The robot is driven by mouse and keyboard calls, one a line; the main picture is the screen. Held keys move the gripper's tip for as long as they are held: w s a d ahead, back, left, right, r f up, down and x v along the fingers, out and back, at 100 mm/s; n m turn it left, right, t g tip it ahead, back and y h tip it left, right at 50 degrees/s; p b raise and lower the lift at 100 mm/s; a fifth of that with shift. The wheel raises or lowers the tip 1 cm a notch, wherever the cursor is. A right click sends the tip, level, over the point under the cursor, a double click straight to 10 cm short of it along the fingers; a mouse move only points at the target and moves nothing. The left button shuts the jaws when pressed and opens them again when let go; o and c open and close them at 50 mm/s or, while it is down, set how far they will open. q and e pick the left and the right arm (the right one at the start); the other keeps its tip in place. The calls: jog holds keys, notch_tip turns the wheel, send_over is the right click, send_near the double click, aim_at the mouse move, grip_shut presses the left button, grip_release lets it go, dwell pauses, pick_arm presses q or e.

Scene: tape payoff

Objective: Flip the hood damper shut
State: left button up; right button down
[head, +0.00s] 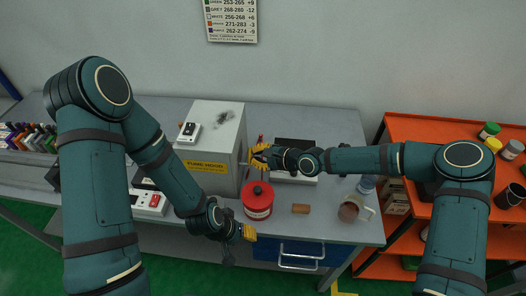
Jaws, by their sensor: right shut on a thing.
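The hood is a grey box (212,125) with a yellow label on its front and a dark smudge on top, standing on the bench. My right gripper (256,157) is at the hood's right side, its yellow fingers shut on a small part there, which I take to be the damper's lever. The fingers hide most of that part, so I cannot tell the damper's position. A small red piece (261,140) shows just behind the fingers. My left gripper (248,232) is low near the bench's front edge, apart from the hood; its finger gap cannot be made out.
A red canister (257,200) stands between my grippers. A brown block (301,209) and a glass jug (352,211) are to its right. A white switch box (150,203) lies left, and another (189,131) is on the hood. An orange shelf unit (400,128) stands right.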

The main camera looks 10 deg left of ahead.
jog(key=m+g, duration=0.2)
jog(key=f+m+g, duration=0.1)
jog(key=g, duration=0.1)
jog(key=shift+w+a+m+p, duration=0.1)
jog(key=shift+w+m+p, duration=0.2)
jog(key=shift+m, duration=0.1)
dwell(0.5)
jog(key=shift+s, duration=0.1)
jog(key=shift+s+f+p, duration=0.2)
jog(key=shift+s+p, duration=0.1)
jog(key=shift+s, duration=0.35)
jog(key=shift+r, duration=0.1)
